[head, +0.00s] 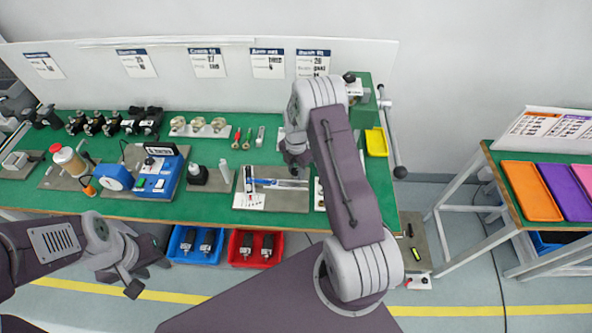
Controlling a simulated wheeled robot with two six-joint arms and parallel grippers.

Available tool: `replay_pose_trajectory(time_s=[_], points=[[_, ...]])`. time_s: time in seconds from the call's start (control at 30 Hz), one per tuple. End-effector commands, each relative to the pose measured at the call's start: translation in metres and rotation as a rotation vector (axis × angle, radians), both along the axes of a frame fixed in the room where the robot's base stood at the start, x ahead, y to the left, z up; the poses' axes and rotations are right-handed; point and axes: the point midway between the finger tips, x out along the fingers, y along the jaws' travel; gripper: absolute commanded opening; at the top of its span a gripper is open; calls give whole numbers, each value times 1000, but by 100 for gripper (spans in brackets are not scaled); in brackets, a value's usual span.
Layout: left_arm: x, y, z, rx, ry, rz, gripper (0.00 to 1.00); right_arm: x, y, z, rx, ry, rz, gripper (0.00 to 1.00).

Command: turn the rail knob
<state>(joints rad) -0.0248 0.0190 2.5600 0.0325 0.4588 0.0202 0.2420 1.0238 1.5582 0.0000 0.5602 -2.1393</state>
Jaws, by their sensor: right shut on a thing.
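My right gripper (294,163) is over the green bench, just behind a grey plate (250,198) that bears a silver and blue rail (283,184). It is shut at the far end of this plate, near the rail's right part. The knob is hidden by my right gripper and arm, so its angle cannot be read. My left gripper (146,277) is in front of the bench, over the floor, with its fingers apart and nothing between them.
A blue machine (147,180) and small bottles stand left of the plate. Blue (187,252) and red (246,259) bins are below the front edge. A yellow tray (376,142) and a vise-like fixture (360,92) are at right. A second table holds coloured trays (530,190).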

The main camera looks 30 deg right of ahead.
Motion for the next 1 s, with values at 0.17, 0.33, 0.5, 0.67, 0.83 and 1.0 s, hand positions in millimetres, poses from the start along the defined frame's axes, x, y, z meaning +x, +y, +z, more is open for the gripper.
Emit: replay_pose_trajectory(time_s=[0.17, 0.33, 0.5, 0.67, 0.83, 1.0], points=[[0, 0, 0, 0, 0, 0, 36, 2, -1, 1, -2, -5, 5, 0], [0, 0, 0, 0, 0, 0, 36, 2, -1, 1, -2, -5, 8, 0], [0, 0, 0, 0, 0, 0, 36, 2, -1, 1, -2, -5, 10, 0], [0, 0, 0, 0, 0, 0, 36, 2, -1, 1, -2, -6, 12, 0], [0, 0, 0, 0, 0, 0, 36, 1, -1, 1, -2, -5, 12, 55], [0, 0, 0, 0, 0, 0, 36, 1, 0, 1, -1, -3, 11, 55]])
